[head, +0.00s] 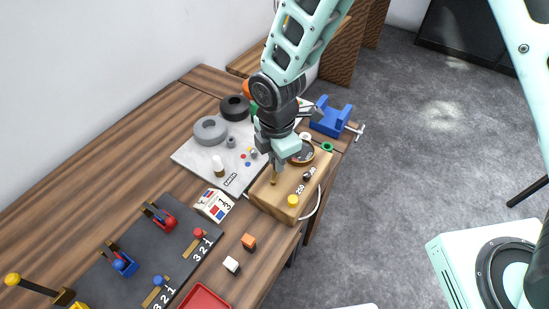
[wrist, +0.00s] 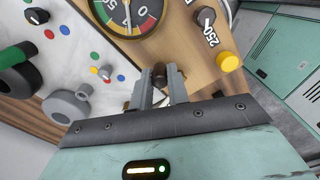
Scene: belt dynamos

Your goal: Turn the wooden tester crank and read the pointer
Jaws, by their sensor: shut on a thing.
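The wooden tester (head: 272,206) is a light wood box at the table's right edge, with a round gauge (head: 302,153) on top. My gripper (head: 273,165) points down over its left side. In the wrist view, my gripper (wrist: 160,88) is shut on the brown crank handle (wrist: 159,74), with one grey finger on each side. The gauge (wrist: 130,14) also shows there, with a dark rim and coloured bands. Its upper part is cut off, so I cannot read the pointer surely. The crank's arm is mostly hidden.
The tester also carries a yellow button (wrist: 229,62) and a dark knob (wrist: 206,16) near "250". A pale board (head: 195,155) with grey wheels lies to the left, close by. A blue vise-like block (head: 328,118) stands behind. A dark lever panel (head: 150,255) lies nearer.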

